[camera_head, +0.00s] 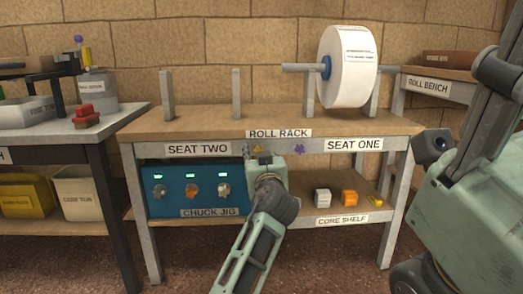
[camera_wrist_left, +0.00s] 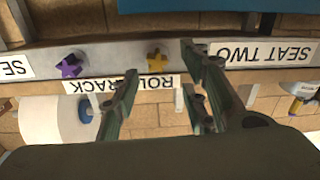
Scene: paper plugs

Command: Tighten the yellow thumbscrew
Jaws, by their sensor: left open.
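The yellow thumbscrew (camera_head: 263,156) is on the front rail of the roll rack, between the SEAT TWO label and the purple thumbscrew (camera_head: 299,149). In the left wrist view, which is upside down, the yellow thumbscrew (camera_wrist_left: 156,60) shows as a star-shaped knob between my fingers, and the purple thumbscrew (camera_wrist_left: 68,66) is to its left. My left gripper (camera_head: 259,160) is in front of the rail and partly covers the yellow thumbscrew. In the wrist view its fingers (camera_wrist_left: 160,62) are spread and empty; contact with the knob cannot be told.
A white paper roll (camera_head: 347,68) hangs on a bar in the rack uprights at right. The blue chuck jig (camera_head: 170,193) is below the rail at left. Core pieces (camera_head: 348,197) lie on the lower shelf. A side bench (camera_head: 118,124) stands at left.

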